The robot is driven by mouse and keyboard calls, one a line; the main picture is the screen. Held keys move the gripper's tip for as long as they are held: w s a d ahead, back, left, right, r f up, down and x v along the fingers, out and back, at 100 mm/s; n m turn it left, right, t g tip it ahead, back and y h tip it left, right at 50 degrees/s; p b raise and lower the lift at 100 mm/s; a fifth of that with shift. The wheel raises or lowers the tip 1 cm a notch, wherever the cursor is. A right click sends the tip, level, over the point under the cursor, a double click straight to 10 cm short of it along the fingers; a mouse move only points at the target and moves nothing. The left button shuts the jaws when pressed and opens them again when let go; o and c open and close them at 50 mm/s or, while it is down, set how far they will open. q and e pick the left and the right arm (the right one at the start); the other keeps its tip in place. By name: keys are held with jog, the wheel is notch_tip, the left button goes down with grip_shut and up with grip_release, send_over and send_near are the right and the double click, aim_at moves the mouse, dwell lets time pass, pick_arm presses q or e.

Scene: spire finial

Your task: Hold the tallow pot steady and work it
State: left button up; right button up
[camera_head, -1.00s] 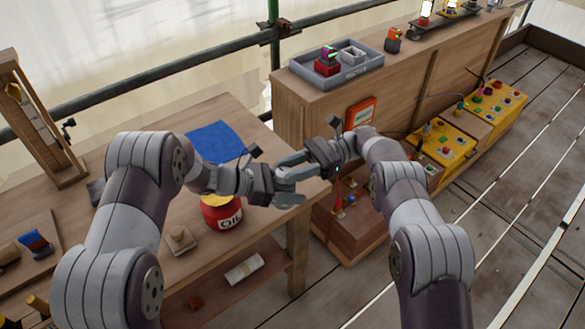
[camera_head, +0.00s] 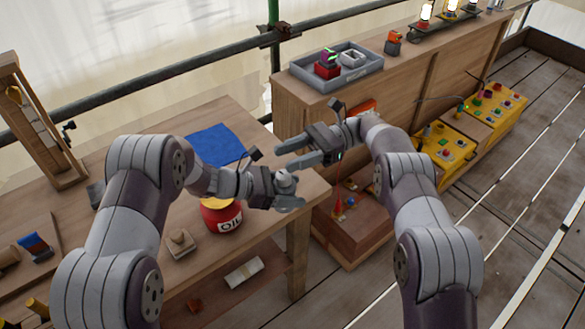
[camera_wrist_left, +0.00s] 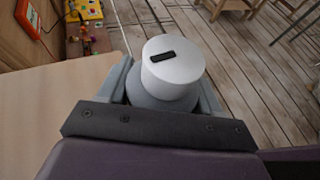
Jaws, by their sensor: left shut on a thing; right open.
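My left gripper (camera_head: 288,200) is over the right end of the wooden table and is shut on the tallow pot, a small pale grey rounded thing (camera_head: 285,182). In the left wrist view the pot (camera_wrist_left: 172,68) sits between the two fingers, with a smooth round top that bears a short black bar. Its lower part is hidden by the gripper. My right gripper (camera_head: 283,157) is open and empty, just above and behind the pot, its fingers pointing left. It looks apart from the pot.
A red can marked OIL (camera_head: 222,217) stands on the table (camera_head: 130,235) close below my left gripper. A blue cloth (camera_head: 215,145) lies behind. A wooden cabinet (camera_head: 400,95) carries a grey tray (camera_head: 370,71). Yellow control boxes (camera_head: 448,148) stand at right.

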notch_tip(320, 180, up, 5)
jog(key=shift+f, duration=0.1)
jog(key=shift+o, duration=1.4)
jog(key=d+f+m+t+y, duration=0.2)
jog(key=d+f+m+t, duration=0.25)
jog(key=d+m, duration=0.75)
jog(key=m+t, duration=0.4)
jog(key=m, duration=2.6)
send_near(290, 175)
jog(key=a, duration=1)
jog(key=shift+w, duration=0.25)
jog(key=shift+d, duration=0.1)
jog(key=c, duration=1.1)
